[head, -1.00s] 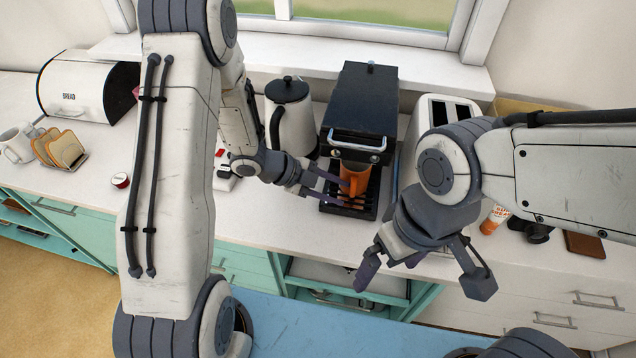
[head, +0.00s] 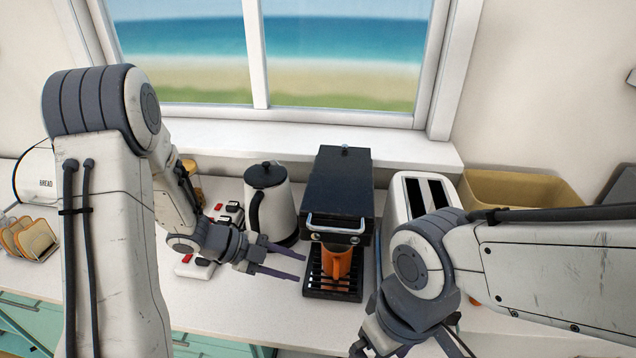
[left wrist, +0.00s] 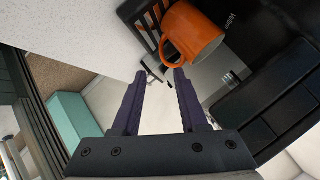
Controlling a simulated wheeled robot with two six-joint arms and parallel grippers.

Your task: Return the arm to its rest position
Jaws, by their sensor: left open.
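My left gripper (head: 302,267) is open and empty, just left of the coffee machine (head: 338,195), its fingers pointing right toward the orange mug (head: 335,262). The mug stands upright on the machine's dark drip tray (head: 318,290), apart from the fingers. In the left wrist view the orange mug (left wrist: 196,34) is beyond the fingertips, and the space between the left gripper's fingers (left wrist: 158,78) is empty. My right gripper (head: 408,348) is at the bottom edge of the head view, partly cut off, with its fingers spread apart.
A white kettle (head: 270,210) stands close behind my left gripper. A white toaster (head: 408,200) and a tan bin (head: 520,188) are to the right. A toast rack (head: 30,238) and bread box (head: 35,178) are at the far left. The counter (head: 235,310) in front is clear.

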